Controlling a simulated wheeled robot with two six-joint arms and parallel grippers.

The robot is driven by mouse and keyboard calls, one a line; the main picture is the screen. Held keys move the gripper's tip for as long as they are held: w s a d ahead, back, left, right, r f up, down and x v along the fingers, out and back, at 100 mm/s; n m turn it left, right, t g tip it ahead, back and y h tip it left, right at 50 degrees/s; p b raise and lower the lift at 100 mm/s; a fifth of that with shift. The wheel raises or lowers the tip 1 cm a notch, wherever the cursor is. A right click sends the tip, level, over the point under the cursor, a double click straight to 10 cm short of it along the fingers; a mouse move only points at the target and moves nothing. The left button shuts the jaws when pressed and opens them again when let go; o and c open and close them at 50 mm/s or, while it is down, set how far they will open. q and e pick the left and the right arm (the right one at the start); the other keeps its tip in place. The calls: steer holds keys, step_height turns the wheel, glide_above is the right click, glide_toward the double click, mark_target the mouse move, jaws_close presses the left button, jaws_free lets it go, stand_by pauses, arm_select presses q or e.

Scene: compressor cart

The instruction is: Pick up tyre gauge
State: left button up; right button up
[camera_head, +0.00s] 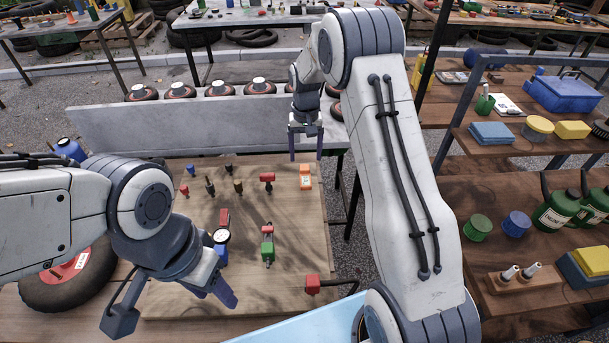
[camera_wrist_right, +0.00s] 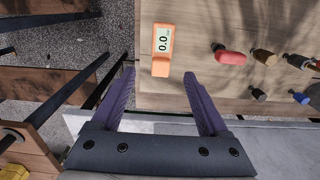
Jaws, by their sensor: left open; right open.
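An orange digital gauge (camera_head: 305,178) with a pale display lies on the wooden board, near its far right corner. In the right wrist view the orange gauge (camera_wrist_right: 162,48) reads 0.0 and lies just beyond my fingertips. My right gripper (camera_head: 305,154) is open and empty, its purple fingers spread above the board's far edge. A round white dial (camera_head: 221,236) sits with blue and red parts near the board's middle; I cannot tell whether it is also a gauge. My left gripper (camera_head: 218,292) is open over the board's near left part, apart from the dial.
Several small coloured fittings, including a red one (camera_wrist_right: 228,55), lie left of the orange gauge in the head view. A green and red tool (camera_head: 267,245) lies near the board's middle. A grey ledge (camera_head: 130,130) runs behind. Shelves with green cans (camera_head: 556,212) stand right.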

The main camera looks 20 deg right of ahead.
mark_target(305, 169)
step_height(305, 169, down, 3)
steer(key=shift+f, duration=0.1)
step_height(305, 169, down, 4)
steer(key=shift+w+f+p, duration=0.1)
steer(key=shift+w+p, duration=0.05)
steer(key=shift+p, duration=0.85)
steer(key=shift+f, duration=0.55)
jaws_close()
